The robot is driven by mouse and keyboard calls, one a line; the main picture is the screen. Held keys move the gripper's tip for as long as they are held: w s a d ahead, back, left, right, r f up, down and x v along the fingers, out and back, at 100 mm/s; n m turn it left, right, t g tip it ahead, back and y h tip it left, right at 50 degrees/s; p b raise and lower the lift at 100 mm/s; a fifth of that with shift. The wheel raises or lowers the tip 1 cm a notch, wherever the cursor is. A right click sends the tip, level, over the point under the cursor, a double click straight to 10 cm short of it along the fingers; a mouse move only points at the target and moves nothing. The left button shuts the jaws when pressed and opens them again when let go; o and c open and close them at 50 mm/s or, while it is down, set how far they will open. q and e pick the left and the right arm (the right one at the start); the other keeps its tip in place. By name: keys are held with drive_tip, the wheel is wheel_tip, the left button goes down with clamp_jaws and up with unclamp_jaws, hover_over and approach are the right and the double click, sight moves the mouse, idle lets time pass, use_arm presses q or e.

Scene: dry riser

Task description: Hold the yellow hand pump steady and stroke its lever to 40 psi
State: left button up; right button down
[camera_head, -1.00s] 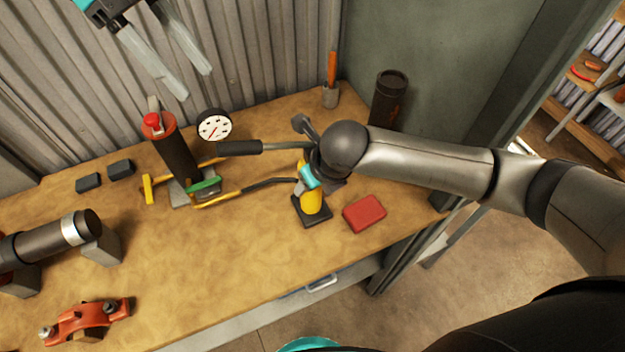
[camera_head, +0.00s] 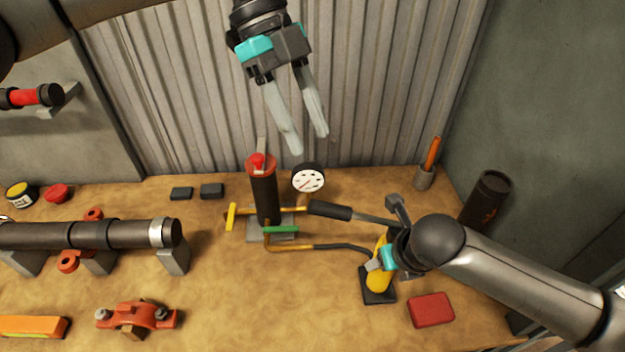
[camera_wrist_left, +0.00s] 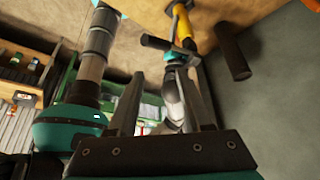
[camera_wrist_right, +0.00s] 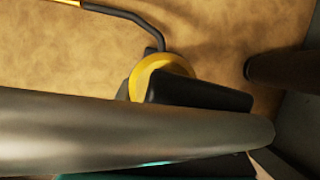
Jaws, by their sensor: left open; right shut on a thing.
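The yellow hand pump (camera_head: 378,275) stands upright on its black base on the bench, right of centre in the head view. My right gripper (camera_head: 385,260) is shut on the pump body; its fingers are partly hidden by my arm. The yellow pump top (camera_wrist_right: 160,72) also shows in the right wrist view. The lever's black grip (camera_head: 330,210) points left from the pump head. The white-faced gauge (camera_head: 308,178) stands behind the lever; its reading is too small to tell. My left gripper (camera_head: 308,143) is open and empty, above and behind the gauge and lever grip.
A dark cylinder with a red cap (camera_head: 263,195) stands left of the gauge, and a hose runs from there to the pump. A red block (camera_head: 431,310) lies right of the pump. A clamped pipe (camera_head: 90,235) occupies the left. The front middle bench is clear.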

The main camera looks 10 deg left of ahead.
use_arm(q)
drive_tip(key=shift+c, duration=1.4)
drive_tip(key=shift+s+d+f+m, duration=0.1)
drive_tip(key=shift+s+m, duration=0.05)
drive_tip(key=shift+m, duration=0.45)
drive_tip(key=shift+c, duration=0.8)
drive_tip(key=m, duration=0.3)
drive_tip(key=shift+s+d+f+y, duration=0.15)
drive_tip(key=shift+s+d+y, duration=0.05)
drive_tip(key=shift+s+y, duration=0.2)
drive_tip(key=shift+c, duration=1.4)
drive_tip(key=m, duration=0.4)
drive_tip(key=shift+s+d+f+t+y, duration=0.2)
drive_tip(key=shift+s+t+y, duration=0.1)
drive_tip(key=shift+s+y, duration=0.1)
clamp_jaws()
drive_tip(key=m, duration=0.5)
drive_tip(key=s+m+t+y, duration=0.1)
drive_tip(key=m, duration=0.2)
drive_tip(key=shift+d+f, duration=0.2)
drive_tip(key=shift+d, duration=0.15)
drive_tip(key=m, duration=0.4)
drive_tip(key=shift+s+d+t+y, duration=0.2)
drive_tip(key=shift+t+y, duration=0.1)
drive_tip(key=m, duration=0.4)
drive_tip(key=m+t, duration=0.1)
drive_tip(key=m, duration=0.1)
drive_tip(key=shift+s+d+r+m, duration=0.1)
drive_tip(key=shift+s+d+m, duration=0.05)
drive_tip(key=shift+d+m, duration=0.25)
